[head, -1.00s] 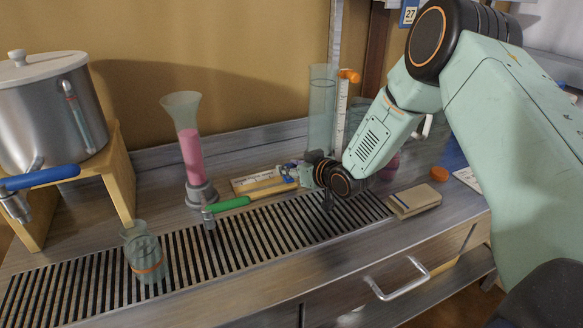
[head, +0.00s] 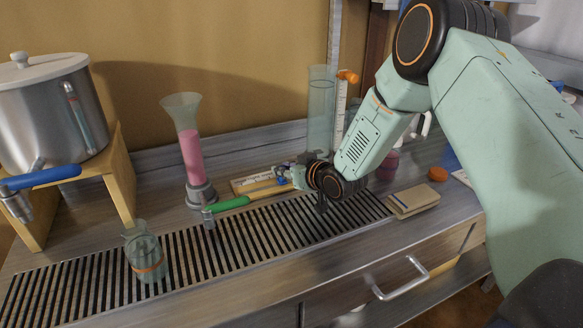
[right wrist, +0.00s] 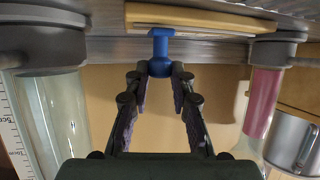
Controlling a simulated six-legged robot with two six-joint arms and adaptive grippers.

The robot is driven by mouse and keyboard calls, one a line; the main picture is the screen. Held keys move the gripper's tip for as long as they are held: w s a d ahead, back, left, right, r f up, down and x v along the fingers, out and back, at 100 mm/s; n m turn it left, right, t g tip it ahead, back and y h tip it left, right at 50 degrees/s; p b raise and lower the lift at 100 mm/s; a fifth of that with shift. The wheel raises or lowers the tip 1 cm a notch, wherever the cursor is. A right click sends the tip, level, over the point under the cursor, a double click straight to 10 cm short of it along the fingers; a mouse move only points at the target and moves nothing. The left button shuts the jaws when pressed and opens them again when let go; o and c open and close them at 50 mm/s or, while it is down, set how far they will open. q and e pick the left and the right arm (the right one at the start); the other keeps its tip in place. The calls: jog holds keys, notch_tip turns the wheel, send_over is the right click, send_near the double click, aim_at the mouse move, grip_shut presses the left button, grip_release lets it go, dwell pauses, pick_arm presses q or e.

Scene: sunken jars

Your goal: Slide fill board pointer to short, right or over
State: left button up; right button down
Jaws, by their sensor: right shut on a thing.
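The fill board (head: 240,186) is a light wooden board with a white marked strip, lying behind the slotted grate. It also shows at the top of the right wrist view (right wrist: 215,20). The pointer is a blue knob (right wrist: 160,48) on the board, between my right fingertips. My right gripper (right wrist: 158,72) is shut on this pointer. In the head view my right gripper (head: 288,174) is at the right end of the board and hides most of the pointer. The word the pointer stands at cannot be read. My left gripper is out of view.
A funnel-topped tube with pink liquid (head: 190,150) stands left of the board, and a tall clear cylinder (head: 321,105) behind my right gripper. A green-handled tap (head: 232,203) is in front. A glass jar (head: 147,258) stands on the grate (head: 262,228). A steel pot (head: 45,110) is at left.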

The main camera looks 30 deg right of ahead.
jog(key=shift+w+a, duration=0.1)
jog(key=shift+a, duration=1.05)
jog(key=shift+d, duration=0.1)
jog(key=c, duration=1.1)
grip_release()
jog(key=shift+f, duration=0.1)
jog(key=v, duration=1.2)
